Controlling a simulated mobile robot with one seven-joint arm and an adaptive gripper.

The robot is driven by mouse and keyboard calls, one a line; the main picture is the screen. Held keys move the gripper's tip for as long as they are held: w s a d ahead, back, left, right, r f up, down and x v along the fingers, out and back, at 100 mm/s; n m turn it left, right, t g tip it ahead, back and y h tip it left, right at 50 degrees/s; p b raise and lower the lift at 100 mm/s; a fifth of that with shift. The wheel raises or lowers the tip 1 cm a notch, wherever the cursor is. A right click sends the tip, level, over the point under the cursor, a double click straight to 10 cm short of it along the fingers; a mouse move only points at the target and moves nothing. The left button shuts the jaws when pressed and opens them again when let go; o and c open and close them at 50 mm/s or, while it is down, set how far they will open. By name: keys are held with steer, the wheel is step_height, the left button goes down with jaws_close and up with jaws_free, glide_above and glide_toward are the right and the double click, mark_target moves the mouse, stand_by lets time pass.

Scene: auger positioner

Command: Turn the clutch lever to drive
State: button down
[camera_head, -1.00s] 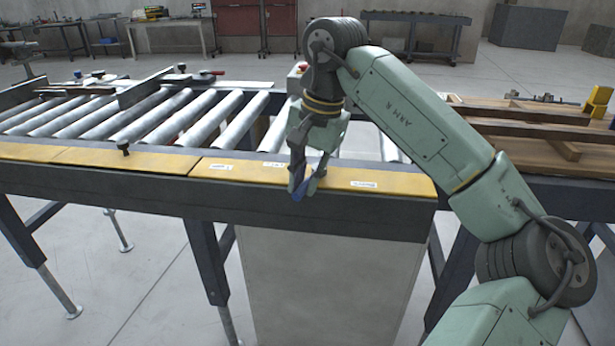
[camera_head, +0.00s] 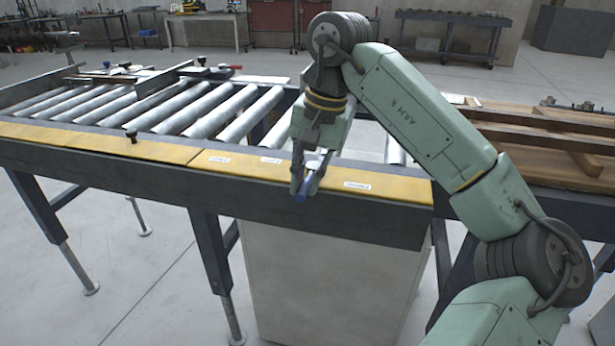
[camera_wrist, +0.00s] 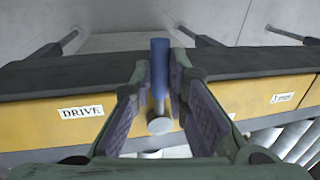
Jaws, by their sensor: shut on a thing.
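The clutch lever has a blue handle (camera_wrist: 159,68) and a round grey end. In the wrist view it stands between the two finger pads of my gripper (camera_wrist: 160,105). In the head view my gripper (camera_head: 309,186) is shut around the blue lever (camera_head: 301,197) at the yellow front edge of the roller table. The fingers hide part of the lever. A white label reading DRIVE (camera_wrist: 80,112) is on the yellow strip, left of the lever in the wrist view. It appears to be the label (camera_head: 357,186) right of my gripper in the head view.
Two other labels sit left of my gripper on the yellow strip (camera_head: 165,152) in the head view. Metal rollers (camera_head: 216,112) lie behind it. A grey cabinet (camera_head: 320,285) stands below. A small black knob (camera_head: 131,137) rises from the strip at left.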

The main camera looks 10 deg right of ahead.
stand_by(0.4)
steer(key=c, duration=1.6)
jaws_free()
steer(key=shift+o, duration=0.2)
step_height(320, 180, up, 12)
steer(key=s+d, duration=0.1)
steer(key=d, duration=0.1)
steer(key=shift+d+f, duration=0.1)
